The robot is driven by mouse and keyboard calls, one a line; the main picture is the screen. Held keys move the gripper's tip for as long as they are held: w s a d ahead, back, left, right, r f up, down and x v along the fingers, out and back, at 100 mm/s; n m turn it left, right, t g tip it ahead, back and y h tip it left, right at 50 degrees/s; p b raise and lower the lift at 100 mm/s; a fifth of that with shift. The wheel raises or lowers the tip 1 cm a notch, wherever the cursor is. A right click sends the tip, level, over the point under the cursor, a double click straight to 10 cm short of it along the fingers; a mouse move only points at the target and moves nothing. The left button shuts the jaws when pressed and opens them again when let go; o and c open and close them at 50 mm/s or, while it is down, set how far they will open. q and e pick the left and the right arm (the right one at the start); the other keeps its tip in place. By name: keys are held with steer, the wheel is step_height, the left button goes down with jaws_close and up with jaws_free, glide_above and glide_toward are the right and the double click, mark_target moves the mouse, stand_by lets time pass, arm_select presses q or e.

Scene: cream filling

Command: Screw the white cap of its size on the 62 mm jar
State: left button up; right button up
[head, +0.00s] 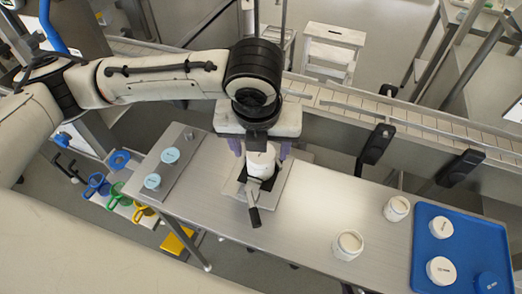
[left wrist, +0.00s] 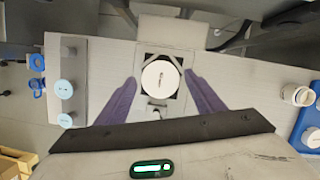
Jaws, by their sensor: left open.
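A white jar (head: 260,166) stands upright in a clamp fixture (head: 254,190) near the middle of the steel table. A white cap (left wrist: 160,77) with dark print covers its top in the left wrist view. I cannot read the print or tell how tightly the cap sits. My left gripper (head: 260,150) is open above the fixture, its purple fingers on either side of the cap and apart from it. On the blue tray (head: 460,262) at the right lie two other white caps, one farther (head: 441,227) and one nearer (head: 441,270). My right gripper is out of view.
Two open jars with white filling, one farther (head: 397,208) and one nearer (head: 348,245), stand left of the tray. A blue cap (head: 489,283) lies on the tray. A grey plate (head: 176,170) with light-blue discs is at the left. The clamp handle (head: 254,216) points forward.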

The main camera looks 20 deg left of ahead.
arm_select(q)
steer(key=n, duration=0.2)
steer(key=n+y, duration=0.1)
steer(key=n, duration=0.2)
steer(key=shift+d+g, duration=0.2)
steer(key=shift+g, duration=0.1)
steer(key=shift+n, duration=0.3)
steer(key=n, duration=0.2)
steer(key=n+g+y, duration=0.1)
steer(key=n, duration=0.2)
steer(key=shift+w+n, duration=0.2)
steer(key=shift+n, duration=0.1)
